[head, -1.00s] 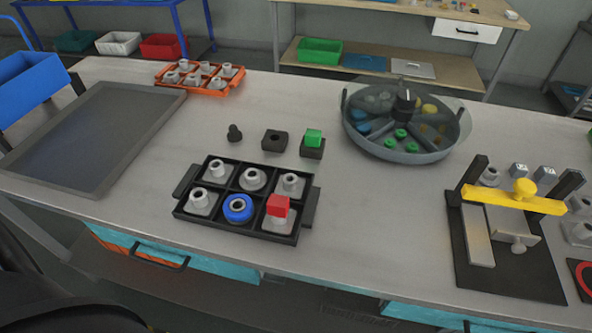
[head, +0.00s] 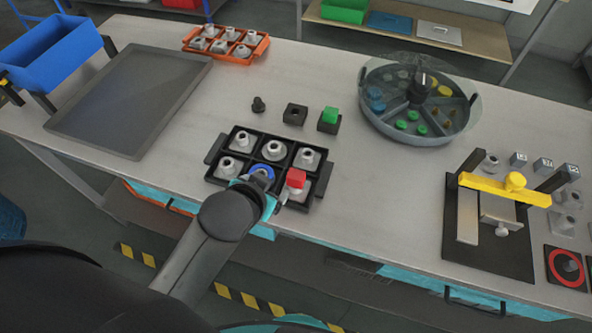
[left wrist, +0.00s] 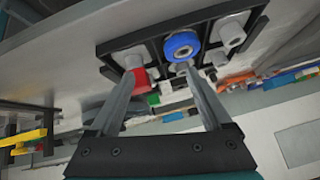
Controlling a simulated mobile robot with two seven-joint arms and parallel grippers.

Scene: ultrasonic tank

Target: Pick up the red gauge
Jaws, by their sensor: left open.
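The red gauge (head: 296,178) is a small red block on top of a grey fitting in the front right compartment of the black tray (head: 322,187). It also shows in the left wrist view (left wrist: 139,79), partly covered by one finger. My left gripper (head: 279,190) is at the tray's front edge, between the blue ring (head: 262,172) and the red gauge. In the left wrist view my left gripper (left wrist: 158,74) is open, one finger over the red gauge and the other near the blue ring. I cannot tell whether a finger touches either. My right gripper is not in view.
Grey fittings fill the tray's other compartments. A round divided tank (head: 367,120) and a yellow-barred fixture (head: 480,183) are to the right.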

